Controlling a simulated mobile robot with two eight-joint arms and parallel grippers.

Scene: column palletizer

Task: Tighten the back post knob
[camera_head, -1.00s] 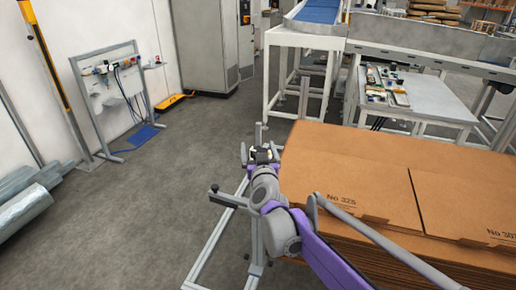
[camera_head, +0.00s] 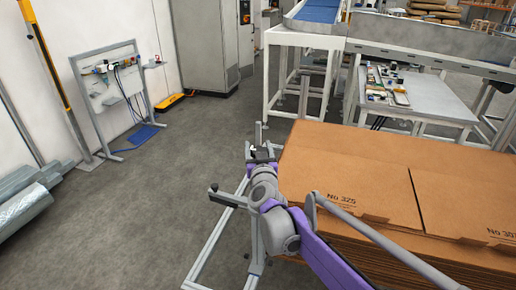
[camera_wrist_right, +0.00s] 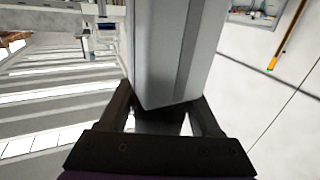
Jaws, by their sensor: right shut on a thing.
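My right gripper (camera_head: 262,153) is at the back post (camera_head: 258,134) of the grey metal frame, beside the cardboard stack. In the right wrist view, the gripper's two dark fingers (camera_wrist_right: 164,112) sit either side of a dark piece (camera_wrist_right: 158,123), which looks like the back post knob. It is mostly in shadow, and its shape is hard to make out. A large grey post (camera_wrist_right: 172,50) rises right behind the fingertips. Another dark knob (camera_head: 213,188) shows at the end of a short bar left of my wrist. My left gripper is not in view.
A stack of flat cardboard (camera_head: 350,165) stands close to the right of the gripper, partly under my arm. Another upright post (camera_head: 304,98) stands behind it. The frame's base rail (camera_head: 208,253) runs along the floor.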

